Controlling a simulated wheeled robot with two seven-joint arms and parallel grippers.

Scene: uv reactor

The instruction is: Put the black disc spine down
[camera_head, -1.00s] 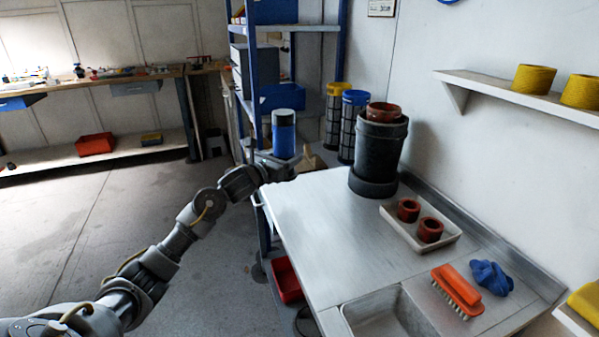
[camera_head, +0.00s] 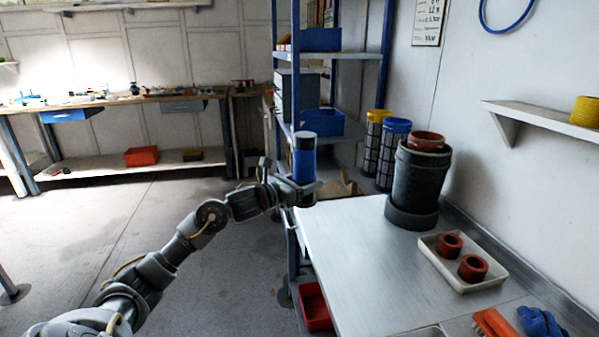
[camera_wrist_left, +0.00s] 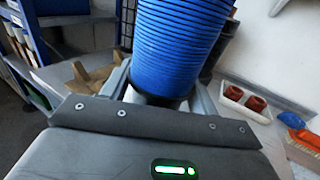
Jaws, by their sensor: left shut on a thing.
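My left gripper (camera_head: 300,192) is shut on an upright blue cylinder (camera_head: 304,165) with a dark band and a grey top, just off the far left corner of the workbench. In the left wrist view the cylinder is a ribbed stack of blue discs (camera_wrist_left: 180,45) with a pale collar (camera_wrist_left: 150,97) below it, between my fingers. Any black spine inside the stack is hidden by the discs, and I cannot make out its lower end. My right gripper is in neither view.
The workbench (camera_head: 350,245) has a clear left half. A black canister (camera_head: 417,180) stands at its back, with a white tray (camera_head: 462,285) holding two red-brown rings (camera_head: 472,268). Two mesh cylinders (camera_head: 392,155) stand behind. A blue shelf rack (camera_head: 385,50) rises beyond my gripper.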

